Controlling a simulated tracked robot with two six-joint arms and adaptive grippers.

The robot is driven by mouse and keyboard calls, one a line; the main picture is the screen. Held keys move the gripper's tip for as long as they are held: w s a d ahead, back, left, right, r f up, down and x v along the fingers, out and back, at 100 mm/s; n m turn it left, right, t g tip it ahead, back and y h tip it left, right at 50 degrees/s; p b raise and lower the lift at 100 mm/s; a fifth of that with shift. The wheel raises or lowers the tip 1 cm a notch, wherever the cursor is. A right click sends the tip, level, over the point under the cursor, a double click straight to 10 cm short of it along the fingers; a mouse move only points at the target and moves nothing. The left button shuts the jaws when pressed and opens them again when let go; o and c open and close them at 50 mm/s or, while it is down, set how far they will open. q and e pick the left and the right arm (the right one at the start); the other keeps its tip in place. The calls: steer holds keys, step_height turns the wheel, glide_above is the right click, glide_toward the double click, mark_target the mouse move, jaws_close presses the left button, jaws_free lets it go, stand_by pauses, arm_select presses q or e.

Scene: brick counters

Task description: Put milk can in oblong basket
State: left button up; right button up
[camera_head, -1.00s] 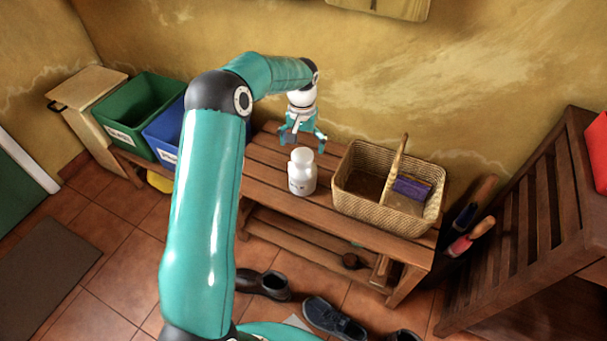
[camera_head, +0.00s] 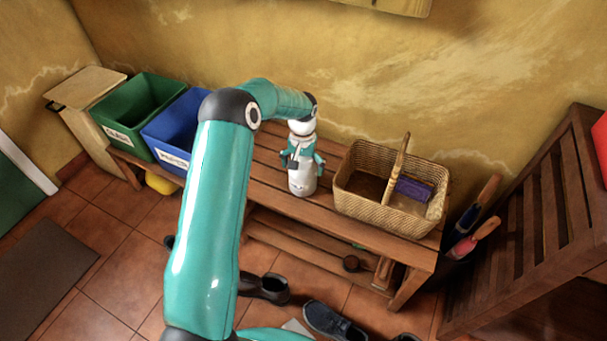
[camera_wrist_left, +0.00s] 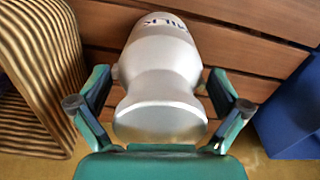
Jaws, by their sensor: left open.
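The milk can (camera_head: 303,184) is white with a narrower neck and stands upright on the slatted wooden bench. In the left wrist view the milk can (camera_wrist_left: 160,75) fills the middle, with part of its lettering showing at the top. My left gripper (camera_head: 302,165) is lowered over the can's top. Its open fingers (camera_wrist_left: 158,105) stand on either side of the can's neck, with small gaps. The oblong basket (camera_head: 385,216) is woven wicker with an upright handle. It stands on the bench right of the can and holds a purple box (camera_head: 413,189). My right gripper is not in view.
A blue bin (camera_head: 172,140) and a green bin (camera_head: 125,125) stand left of the can, behind my arm. Shoes (camera_head: 330,322) lie on the floor before the bench (camera_head: 270,170). A dark slatted wooden piece (camera_head: 535,225) stands at right.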

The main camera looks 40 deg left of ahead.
arm_select(q)
steer(key=shift+c, duration=0.3)
steer(key=c, duration=1.1)
steer(key=shift+r, duration=0.15)
